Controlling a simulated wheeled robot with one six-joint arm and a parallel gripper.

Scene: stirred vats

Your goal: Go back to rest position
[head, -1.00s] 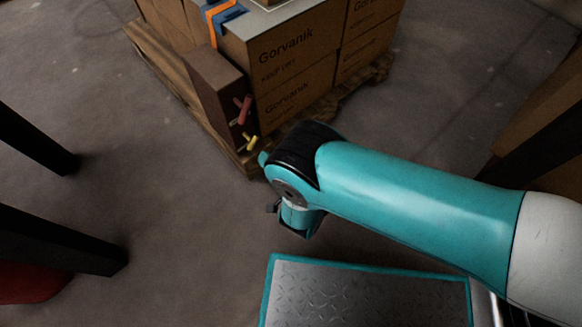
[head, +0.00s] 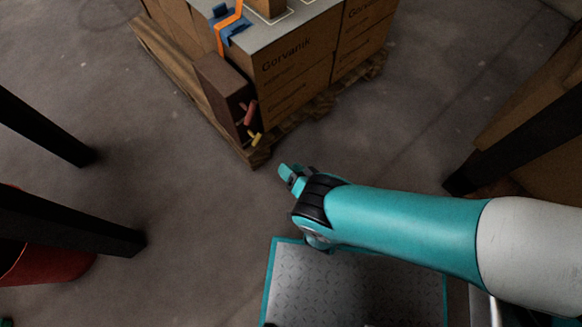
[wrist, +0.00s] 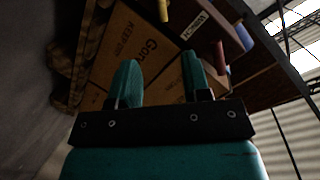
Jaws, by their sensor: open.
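My gripper (wrist: 158,78) shows in the wrist view with its two teal fingers apart and nothing between them. In the head view my gripper (head: 290,175) is partly hidden behind my arm's wrist joint, in front of the pallet's near corner and apart from it. My arm reaches in from the right, bent over the metal deck plate.
Printed cartons (head: 295,65) stand on a wooden pallet (head: 185,75) ahead. A brown box (head: 222,90) with red and yellow handles stands at its near corner. Dark posts (head: 45,125) and a red container (head: 45,268) are left. Bare floor (head: 190,210) lies between.

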